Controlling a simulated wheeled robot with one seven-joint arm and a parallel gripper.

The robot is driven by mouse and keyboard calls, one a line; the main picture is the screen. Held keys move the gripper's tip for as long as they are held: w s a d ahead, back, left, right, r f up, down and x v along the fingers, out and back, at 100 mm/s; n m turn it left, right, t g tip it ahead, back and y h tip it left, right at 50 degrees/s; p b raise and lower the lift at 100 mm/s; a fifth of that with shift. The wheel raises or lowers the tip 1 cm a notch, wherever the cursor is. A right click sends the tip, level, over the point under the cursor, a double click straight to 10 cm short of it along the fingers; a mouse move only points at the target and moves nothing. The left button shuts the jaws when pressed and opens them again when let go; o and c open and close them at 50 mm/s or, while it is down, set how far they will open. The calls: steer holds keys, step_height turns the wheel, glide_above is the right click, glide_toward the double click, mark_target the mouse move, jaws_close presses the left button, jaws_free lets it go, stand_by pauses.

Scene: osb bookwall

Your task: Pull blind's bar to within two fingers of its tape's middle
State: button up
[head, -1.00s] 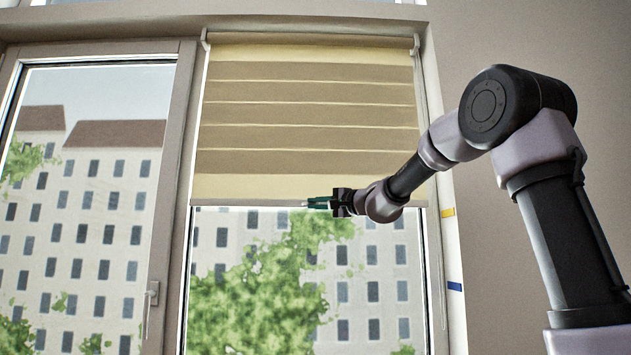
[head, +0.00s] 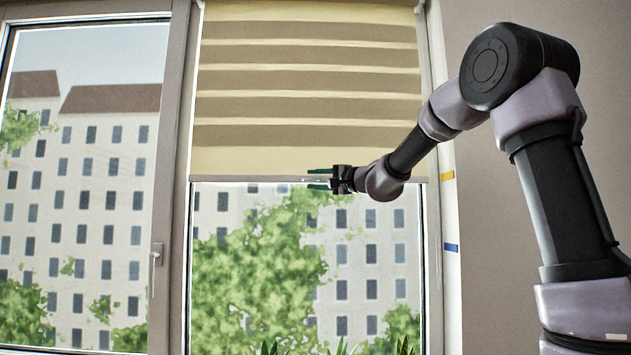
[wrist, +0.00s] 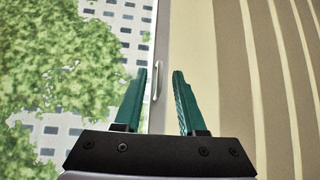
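The blind (head: 300,107) is a cream and brown striped fabric over the right window pane. Its pale bar (head: 240,180) runs level along the lower edge; its right end is close to the height of the yellow tape (head: 447,175), slightly below the tape's middle. A blue tape (head: 452,248) sits lower on the same white strip. My gripper (head: 318,179) is open at the bar, one green finger above it and one below. In the wrist view the bar (wrist: 161,50) and its small silver handle (wrist: 157,82) show between my open fingers (wrist: 160,73), with gaps on both sides.
A window handle (head: 155,262) is on the frame left of the blind. Plant leaves (head: 340,348) show at the bottom edge. The wall (head: 590,80) is at the right, behind my arm.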

steer(key=v, duration=1)
steer(key=shift+s+d, duration=0.25)
steer(key=shift+d, duration=0.1)
steer(key=shift+s, duration=0.1)
steer(key=s+f+n+g+h, duration=0.4)
steer(key=s+f, duration=0.5)
steer(key=s, duration=0.6)
steer(key=s+d+f+g+h, duration=0.2)
steer(key=s+d+f+h, duration=0.5)
steer(key=s+d+f, duration=0.4)
steer(key=shift+s+d+f+h, duration=0.3)
steer(key=shift+s+d+f, duration=0.05)
steer(key=shift+s+d, duration=0.95)
